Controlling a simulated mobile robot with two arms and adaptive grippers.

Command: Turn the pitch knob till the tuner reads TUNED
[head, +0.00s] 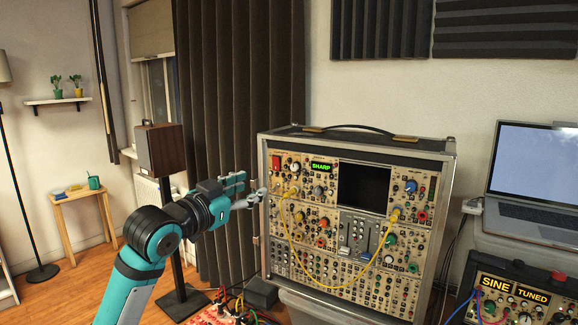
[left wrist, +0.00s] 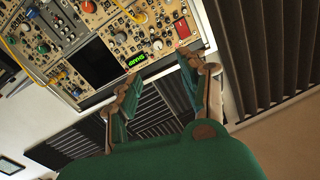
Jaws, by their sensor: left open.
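The synth case (head: 452,190) stands upright with a panel full of knobs. Its small green display (head: 321,167) reads SHARP; it shows rotated in the left wrist view (left wrist: 136,61). Several knobs are near it, including a pale knob (head: 295,167) beside a red square part (head: 277,162) and a grey knob (head: 318,191). I cannot read which knob is pitch. My left gripper (head: 254,189) is open at the left edge of the case. In the left wrist view its fingers (left wrist: 160,82) are apart with nothing between them. My right gripper is not in view.
A yellow cable (head: 335,288) loops across the panel. A second unit (head: 515,292) at lower right shows SINE and TUNED in yellow. A laptop (head: 532,165) stands at right. A speaker (head: 160,150) on a stand is behind my left arm. A dark curtain (head: 240,100) hangs behind.

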